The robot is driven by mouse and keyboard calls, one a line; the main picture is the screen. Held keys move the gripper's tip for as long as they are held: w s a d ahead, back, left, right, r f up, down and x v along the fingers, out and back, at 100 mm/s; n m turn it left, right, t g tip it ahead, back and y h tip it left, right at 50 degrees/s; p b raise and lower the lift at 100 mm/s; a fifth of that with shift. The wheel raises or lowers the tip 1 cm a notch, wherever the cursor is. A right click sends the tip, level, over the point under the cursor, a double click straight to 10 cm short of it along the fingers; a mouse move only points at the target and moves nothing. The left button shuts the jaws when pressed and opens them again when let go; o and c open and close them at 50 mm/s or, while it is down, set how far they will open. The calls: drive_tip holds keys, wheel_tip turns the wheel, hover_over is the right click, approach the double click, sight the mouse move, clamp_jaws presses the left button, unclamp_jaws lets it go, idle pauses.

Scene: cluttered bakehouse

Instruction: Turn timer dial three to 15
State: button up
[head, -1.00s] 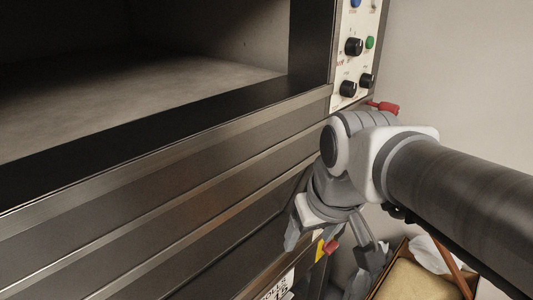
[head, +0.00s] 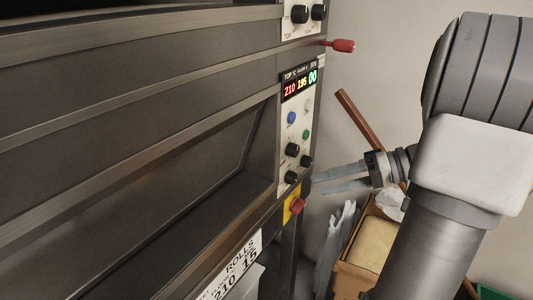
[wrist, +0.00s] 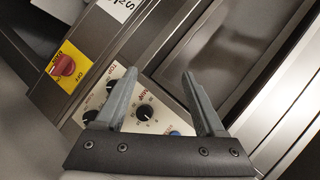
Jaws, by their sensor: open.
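The control panel (head: 296,130) of the lower oven deck carries three black dials: an upper one (head: 292,149), a right one (head: 306,161) and a bottom one (head: 291,177). Its display (head: 299,85) reads 210, 195 and 00. My gripper (head: 318,184) is open and empty, just right of the bottom dial in the head view. In the wrist view the upper dial (wrist: 145,111), ringed with scale marks, shows between my gripper's fingers (wrist: 158,75), with red lettering beside it.
A red switch on a yellow plate (wrist: 62,66) marked OFF sits below the panel. A red-tipped lever (head: 341,45) juts out above. A ROLLS 210 15 sign (head: 235,265) hangs at lower left. A cardboard box (head: 345,280) stands right of the oven.

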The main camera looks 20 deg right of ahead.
drive_tip(key=s+d+t+b, duration=0.2)
drive_tip(key=d+t+b, duration=0.1)
drive_tip(key=d+t, duration=0.55)
drive_tip(key=g+b, duration=0.1)
drive_tip(key=b, duration=0.1)
approach(297, 152)
drive_tip(key=shift+m+h, duration=0.3)
drive_tip(key=shift+h, duration=0.1)
drive_tip(key=x, duration=0.8)
drive_tip(key=shift+w+a+r, duration=0.15)
drive_tip(key=shift+a+r, duration=0.15)
clamp_jaws()
